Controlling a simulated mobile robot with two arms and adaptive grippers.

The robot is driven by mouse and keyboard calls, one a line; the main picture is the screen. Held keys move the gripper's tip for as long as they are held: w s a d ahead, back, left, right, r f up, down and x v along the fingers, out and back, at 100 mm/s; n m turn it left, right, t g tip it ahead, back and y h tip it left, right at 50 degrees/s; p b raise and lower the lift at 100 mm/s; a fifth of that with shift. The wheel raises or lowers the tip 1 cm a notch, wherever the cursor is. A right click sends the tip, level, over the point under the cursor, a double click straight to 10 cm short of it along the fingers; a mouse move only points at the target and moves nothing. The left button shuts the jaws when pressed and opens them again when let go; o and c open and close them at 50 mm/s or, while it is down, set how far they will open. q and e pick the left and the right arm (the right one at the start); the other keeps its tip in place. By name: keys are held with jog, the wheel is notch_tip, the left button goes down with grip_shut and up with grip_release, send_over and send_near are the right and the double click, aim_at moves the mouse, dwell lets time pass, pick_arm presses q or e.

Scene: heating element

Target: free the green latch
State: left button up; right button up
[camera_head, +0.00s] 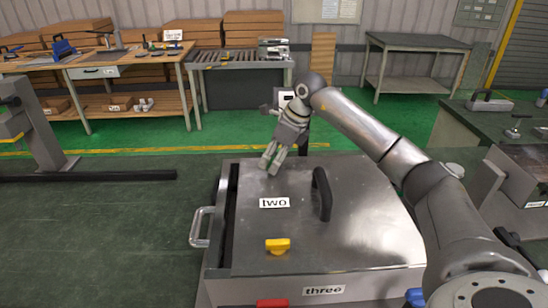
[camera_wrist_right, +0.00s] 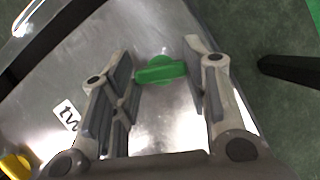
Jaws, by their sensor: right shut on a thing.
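The green latch (camera_wrist_right: 160,70) shows in the right wrist view as a small green bar on the metal lid, between the fingers of my right gripper (camera_wrist_right: 162,62). My left gripper is in neither view.
A yellow latch (camera_head: 278,245) sits near the lid's front, with a red one (camera_head: 271,303) and a blue one (camera_head: 415,297) below. A black handle (camera_head: 322,195) stands up from the lid. A side handle (camera_head: 200,227) sticks out left. Workbenches (camera_head: 150,55) stand behind.

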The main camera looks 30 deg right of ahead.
jog(key=m+h, duration=0.1)
jog(key=m, duration=0.2)
jog(key=shift+m+t, duration=0.3)
jog(key=shift+m, duration=0.1)
jog(key=m+h, duration=0.1)
jog(key=m, duration=0.2)
jog(key=shift+a+m+h, duration=0.2)
jog(key=shift+m+h, duration=0.1)
jog(key=shift+h, duration=0.1)
jog(key=m+h+b, duration=0.1)
jog(key=m+h, duration=0.1)
jog(key=m, duration=0.3)
jog(key=shift+a+m, duration=0.1)
jog(key=shift+m, duration=0.3)
jog(key=o, duration=1)
jog(key=v, duration=1.2)
jog(key=shift+w+a+r, duration=0.1)
jog(key=shift+w+a, duration=0.1)
jog(key=shift+w, duration=0.1)
